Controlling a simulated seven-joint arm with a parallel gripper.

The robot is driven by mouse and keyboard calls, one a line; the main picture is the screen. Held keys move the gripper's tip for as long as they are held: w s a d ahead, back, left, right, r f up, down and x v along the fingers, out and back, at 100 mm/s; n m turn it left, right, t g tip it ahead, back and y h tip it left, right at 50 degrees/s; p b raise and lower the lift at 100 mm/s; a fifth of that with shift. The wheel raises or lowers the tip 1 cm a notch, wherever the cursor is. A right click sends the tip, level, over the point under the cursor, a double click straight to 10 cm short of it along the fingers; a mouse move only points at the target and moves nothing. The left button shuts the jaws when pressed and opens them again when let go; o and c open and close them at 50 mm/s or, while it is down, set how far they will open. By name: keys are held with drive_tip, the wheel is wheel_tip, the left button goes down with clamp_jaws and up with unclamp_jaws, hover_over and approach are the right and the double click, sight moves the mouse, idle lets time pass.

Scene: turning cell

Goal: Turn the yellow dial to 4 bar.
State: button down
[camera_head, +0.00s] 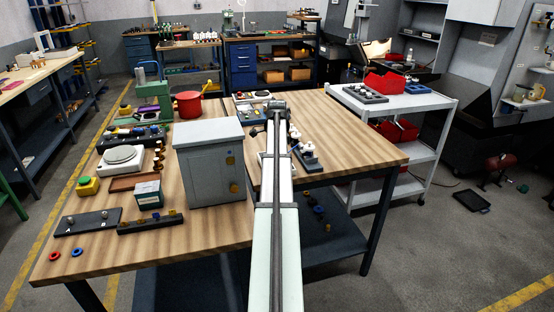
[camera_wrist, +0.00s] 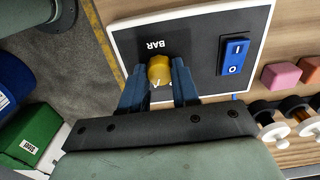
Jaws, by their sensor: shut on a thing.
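The yellow dial (camera_wrist: 160,71) sits on a black panel (camera_wrist: 200,42) with a white edge, in the wrist view. The word BAR is printed above it. My gripper (camera_wrist: 158,67) is shut on the dial, with one blue finger on each side. Small white marks show at the dial's lower edge, but I cannot read its setting. The fingers hide much of the scale. In the head view my arm reaches over the bench and hides the dial.
A blue rocker switch (camera_wrist: 234,54) is on the panel, right of the dial. Pink and orange blocks and several black-and-white parts lie further right. In the head view, a grey cabinet (camera_head: 209,165) stands close left of my arm. The bench's right part (camera_head: 355,145) is clear.

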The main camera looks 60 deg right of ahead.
idle(0.4)
drive_tip(key=c, duration=0.8)
unclamp_jaws()
drive_tip(key=shift+c, duration=0.2)
drive_tip(key=shift+r, duration=0.1)
wheel_tip(320, 180, up, 14)
drive_tip(key=shift+f, duration=0.2)
